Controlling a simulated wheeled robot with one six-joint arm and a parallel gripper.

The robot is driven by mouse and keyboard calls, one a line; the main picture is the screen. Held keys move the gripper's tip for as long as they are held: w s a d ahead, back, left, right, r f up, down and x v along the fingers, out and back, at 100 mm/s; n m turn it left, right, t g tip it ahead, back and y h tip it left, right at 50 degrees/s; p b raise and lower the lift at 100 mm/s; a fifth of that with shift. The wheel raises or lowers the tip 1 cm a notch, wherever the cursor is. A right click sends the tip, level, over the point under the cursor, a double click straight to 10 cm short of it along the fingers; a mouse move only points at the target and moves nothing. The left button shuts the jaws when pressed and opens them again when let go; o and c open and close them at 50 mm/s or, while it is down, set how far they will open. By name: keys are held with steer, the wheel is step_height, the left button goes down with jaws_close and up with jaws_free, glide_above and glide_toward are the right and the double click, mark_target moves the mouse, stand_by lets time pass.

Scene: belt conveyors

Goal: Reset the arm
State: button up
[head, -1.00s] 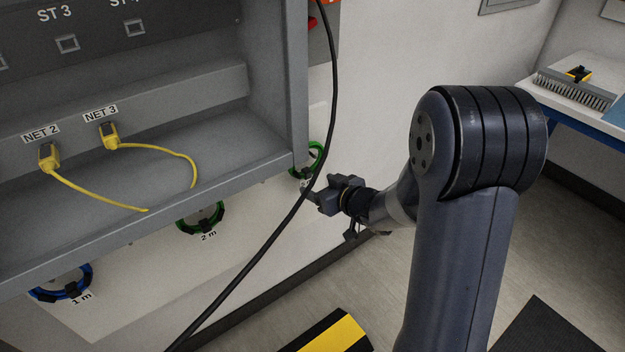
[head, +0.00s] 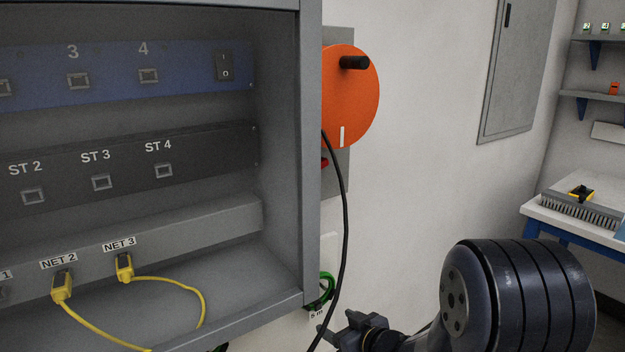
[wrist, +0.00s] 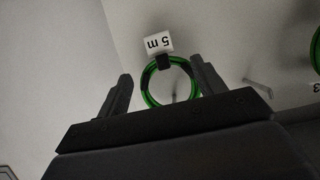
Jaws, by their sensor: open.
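My gripper (wrist: 160,92) is open in the wrist view, its two fingers apart with nothing held between them. Beyond the fingers, a green coiled cable (wrist: 148,84) with a "5 m" tag hangs on the wall, apart from the fingers as far as I can tell. In the head view my gripper (head: 330,335) is low at the bottom edge, just below the green coil (head: 327,290) at the cabinet's right side. My arm runs from there to the lower right.
An open grey cabinet (head: 312,200) holds port panels and yellow cables (head: 190,283) in NET 2 and NET 3. An orange disc with a black handle (head: 352,100) sits on its right side. A black cable (head: 345,200) hangs near my gripper. A bench (head: 560,222) stands right.

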mark_target(317, 308)
steer(key=b+x, duration=0.1)
steer(key=x, duration=0.7)
steer(key=shift+a+f, duration=0.15)
steer(key=shift+w+a+r, duration=0.1)
steer(key=shift+w+r, duration=0.15)
steer(key=shift+r, duration=0.05)
steer(key=shift+s+d+r, duration=0.3)
steer(key=shift+s+r, duration=0.15)
steer(key=shift+r, duration=0.05)
